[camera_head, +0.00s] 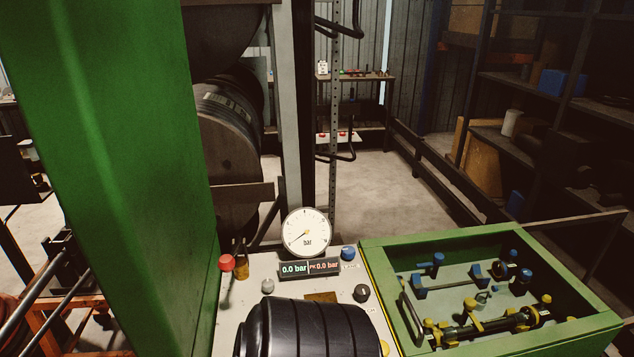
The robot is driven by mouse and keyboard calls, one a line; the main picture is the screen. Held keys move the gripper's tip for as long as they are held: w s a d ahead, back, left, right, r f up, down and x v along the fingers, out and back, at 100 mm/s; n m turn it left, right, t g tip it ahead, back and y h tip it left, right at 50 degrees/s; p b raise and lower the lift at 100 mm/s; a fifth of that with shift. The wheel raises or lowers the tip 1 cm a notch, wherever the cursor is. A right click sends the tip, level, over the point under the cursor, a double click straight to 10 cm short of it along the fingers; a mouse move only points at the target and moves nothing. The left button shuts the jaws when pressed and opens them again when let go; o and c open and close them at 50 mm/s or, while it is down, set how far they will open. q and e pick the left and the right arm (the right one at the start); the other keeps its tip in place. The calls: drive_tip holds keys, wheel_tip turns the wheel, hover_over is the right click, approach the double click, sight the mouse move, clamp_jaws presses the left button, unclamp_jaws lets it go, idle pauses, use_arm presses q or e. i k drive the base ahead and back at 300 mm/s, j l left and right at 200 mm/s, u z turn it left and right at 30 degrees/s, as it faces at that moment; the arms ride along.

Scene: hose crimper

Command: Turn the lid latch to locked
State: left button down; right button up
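A green-framed box (372,262) stands at the lower right, with hose fittings and clamps visible inside. A grey bar handle (411,320) shows at its left side. I cannot tell whether a clear lid covers the box. A dark round knob (361,293) sits on the light panel left of the box, and a yellow part (384,347) shows at the box's lower left edge. I cannot tell which part is the lid latch or how it is turned. Neither of my grippers is identifiable in this view.
The panel (257,270) carries a round gauge (306,233), a display reading 0.0 bar (294,268), a red knob (226,262) and a blue knob (348,253). A large black ribbed body (310,330) hides the panel's front. A green cabinet wall (120,150) rises on the left.

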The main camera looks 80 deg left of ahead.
sight(362, 291)
drive_tip(key=u, duration=2.75)
